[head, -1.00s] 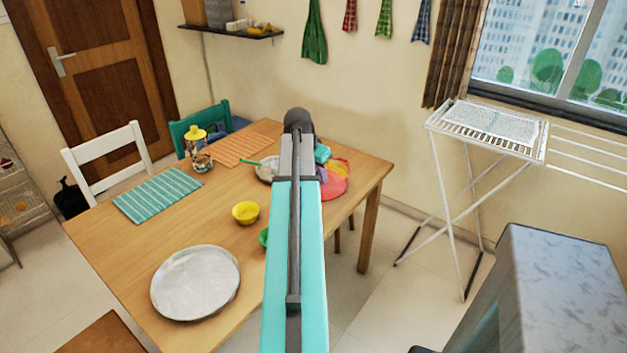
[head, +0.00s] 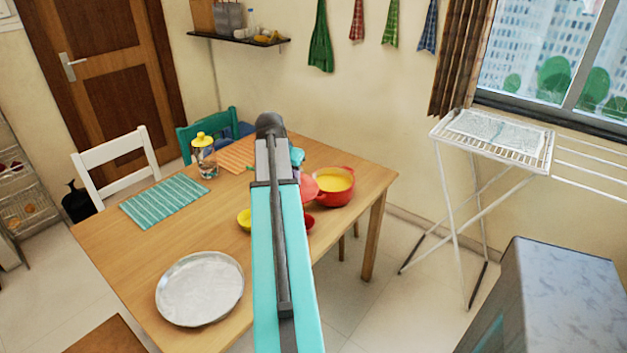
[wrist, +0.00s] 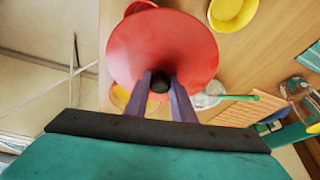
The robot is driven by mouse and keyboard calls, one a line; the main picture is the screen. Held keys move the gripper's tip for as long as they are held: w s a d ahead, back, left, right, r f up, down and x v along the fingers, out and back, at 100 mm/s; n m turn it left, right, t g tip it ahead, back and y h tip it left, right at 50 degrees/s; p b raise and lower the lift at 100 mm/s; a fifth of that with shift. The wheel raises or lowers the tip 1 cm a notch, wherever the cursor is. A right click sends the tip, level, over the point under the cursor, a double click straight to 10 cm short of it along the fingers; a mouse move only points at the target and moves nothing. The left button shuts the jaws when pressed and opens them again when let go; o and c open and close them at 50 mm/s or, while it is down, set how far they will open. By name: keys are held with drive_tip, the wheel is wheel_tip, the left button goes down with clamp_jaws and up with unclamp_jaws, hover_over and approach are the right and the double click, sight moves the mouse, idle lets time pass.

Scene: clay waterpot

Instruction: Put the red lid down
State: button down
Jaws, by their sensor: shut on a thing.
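In the wrist view my gripper (wrist: 160,84) is shut on the dark knob of the red lid (wrist: 162,42). The lid is held over the wooden table, and its height above the table is hard to judge. In the head view my arm hides most of it, and a red edge of the lid (head: 308,188) shows right of the arm. The red pot (head: 335,199) with yellow-orange contents stands uncovered at the table's right end, just right of the lid.
A yellow bowl (head: 244,218) and a small red bowl (head: 308,223) are close by on the wooden table (head: 130,260). A metal tray (head: 200,290), a striped placemat (head: 164,201) and a yellow-topped jar (head: 204,160) are farther left. Bare tabletop lies between tray and placemat.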

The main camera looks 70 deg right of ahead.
drive_tip(key=w+a+r+n+t+y+p, duration=0.15)
drive_tip(key=w+a+r+n, duration=0.3)
drive_tip(key=w+a, duration=0.8)
drive_tip(key=w+a+r+n+t+p, duration=0.25)
drive_tip(key=w+a+r+n, duration=0.2)
drive_tip(key=w+a, duration=0.85)
drive_tip(key=w+a+r+n+y+p, duration=0.1)
drive_tip(key=w+a+r+n, duration=0.1)
drive_tip(key=a, duration=1)
drive_tip(key=w+a+r+n+y+p, duration=0.1)
drive_tip(key=w+a+r+n+p, duration=0.1)
drive_tip(key=a, duration=1)
drive_tip(key=w+a+r+n+y+p, duration=0.1)
drive_tip(key=w+a+r+n+p, duration=0.1)
drive_tip(key=a, duration=1.1)
wheel_tip(320, 180, up, 2)
drive_tip(key=w+n, duration=0.1)
drive_tip(key=n, duration=0.2)
drive_tip(key=shift+n+t, duration=0.3)
drive_tip(key=shift+t, duration=0.1)
drive_tip(key=shift+a, duration=0.15)
